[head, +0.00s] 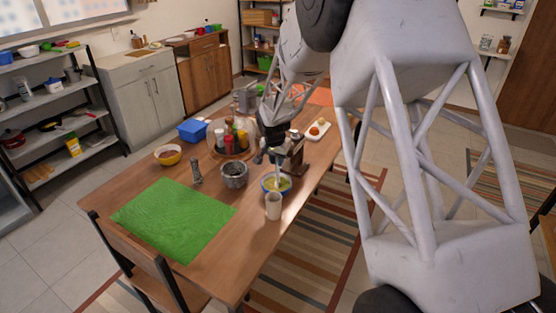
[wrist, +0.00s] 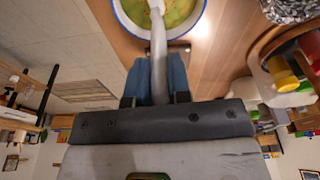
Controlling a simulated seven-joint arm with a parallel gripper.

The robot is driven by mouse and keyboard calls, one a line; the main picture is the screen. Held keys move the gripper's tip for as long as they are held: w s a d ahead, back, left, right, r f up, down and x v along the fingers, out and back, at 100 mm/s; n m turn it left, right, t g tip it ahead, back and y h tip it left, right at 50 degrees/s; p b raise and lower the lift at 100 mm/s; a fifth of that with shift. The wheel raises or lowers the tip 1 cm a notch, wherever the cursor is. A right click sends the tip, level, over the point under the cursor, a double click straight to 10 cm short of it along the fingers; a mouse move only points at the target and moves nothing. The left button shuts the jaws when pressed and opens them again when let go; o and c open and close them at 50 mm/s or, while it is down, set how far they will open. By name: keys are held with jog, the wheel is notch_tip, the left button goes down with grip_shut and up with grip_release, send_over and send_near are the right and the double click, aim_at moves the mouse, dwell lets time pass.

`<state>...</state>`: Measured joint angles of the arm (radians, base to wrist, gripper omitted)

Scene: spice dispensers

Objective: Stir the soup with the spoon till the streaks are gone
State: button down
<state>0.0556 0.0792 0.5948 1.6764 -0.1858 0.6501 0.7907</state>
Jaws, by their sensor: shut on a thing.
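The soup bowl (head: 265,190) is white with a blue rim and stands near the table's right edge. Its yellow-green soup (wrist: 178,12) shows at the top of the wrist view, with uneven lighter and darker patches. The pale grey spoon (wrist: 158,45) runs from my gripper into the bowl, and its lower end is in the soup. My gripper (wrist: 157,68) has blue fingers shut on the spoon's handle. In the head view my gripper (head: 270,154) is above the bowl, partly hidden by my arm. Much of the soup is outside the wrist view.
A pale cup (head: 273,207) stands just in front of the bowl, and a grey speckled pot (head: 234,177) to its left. A round tray (head: 216,153) of bottles is farther back. A brown dispenser (head: 298,163) stands close behind right. The green mat (head: 172,218) is bare.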

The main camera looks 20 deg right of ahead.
jog(key=shift+r, duration=0.1)
dwell(0.4)
jog(key=shift+r, duration=2.2)
jog(key=shift+r, duration=2.5)
jog(key=shift+s+f, duration=0.1)
jog(key=shift+s, duration=0.05)
